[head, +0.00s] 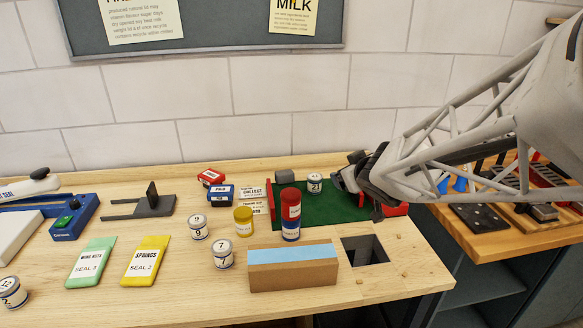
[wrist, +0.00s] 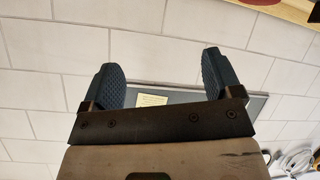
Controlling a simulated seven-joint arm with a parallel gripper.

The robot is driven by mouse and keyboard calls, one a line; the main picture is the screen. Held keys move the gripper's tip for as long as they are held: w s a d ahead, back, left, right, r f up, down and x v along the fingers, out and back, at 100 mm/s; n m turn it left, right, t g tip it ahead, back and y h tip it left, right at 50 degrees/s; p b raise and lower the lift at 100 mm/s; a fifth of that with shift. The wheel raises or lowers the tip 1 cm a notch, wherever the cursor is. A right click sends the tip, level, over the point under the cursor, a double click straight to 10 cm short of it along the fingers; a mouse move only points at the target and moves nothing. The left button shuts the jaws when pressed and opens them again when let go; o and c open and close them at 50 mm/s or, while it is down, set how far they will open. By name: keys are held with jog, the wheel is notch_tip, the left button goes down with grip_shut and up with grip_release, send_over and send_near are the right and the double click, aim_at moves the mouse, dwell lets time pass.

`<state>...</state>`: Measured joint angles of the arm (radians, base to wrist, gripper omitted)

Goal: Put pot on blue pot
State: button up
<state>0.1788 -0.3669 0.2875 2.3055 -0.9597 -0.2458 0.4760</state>
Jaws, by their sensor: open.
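A blue pot (head: 291,233) stands upright on the bench at the front edge of the green mat. A red pot (head: 290,203) sits upright on top of it. A yellow pot (head: 243,221) stands just left of that stack. My gripper (head: 358,196) is over the right part of the green mat, right of the stack and apart from it. In the wrist view the jaws (wrist: 165,82) are spread apart with nothing between them; only the tiled wall and a board show beyond.
White numbered pots stand on the mat (head: 315,184), left of the yellow pot (head: 198,228) and in front of it (head: 222,253). A blue-topped block (head: 293,272) lies in front of the stack, beside a square hole (head: 365,250).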

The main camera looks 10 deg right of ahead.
jog(key=s+a+m+g, duration=0.1)
jog(key=s+a+g, duration=0.1)
jog(key=s, duration=0.7)
jog(key=s+a+f+m+g, duration=0.1)
jog(key=s+g, duration=0.3)
jog(key=s, duration=0.5)
jog(key=s+a+m+g, duration=0.2)
jog(key=s+a+g, duration=0.1)
jog(key=s, duration=0.7)
jog(key=shift+a+f+m+g+h, duration=0.2)
jog(key=shift+m+g+h, duration=0.1)
jog(key=shift+m, duration=0.1)
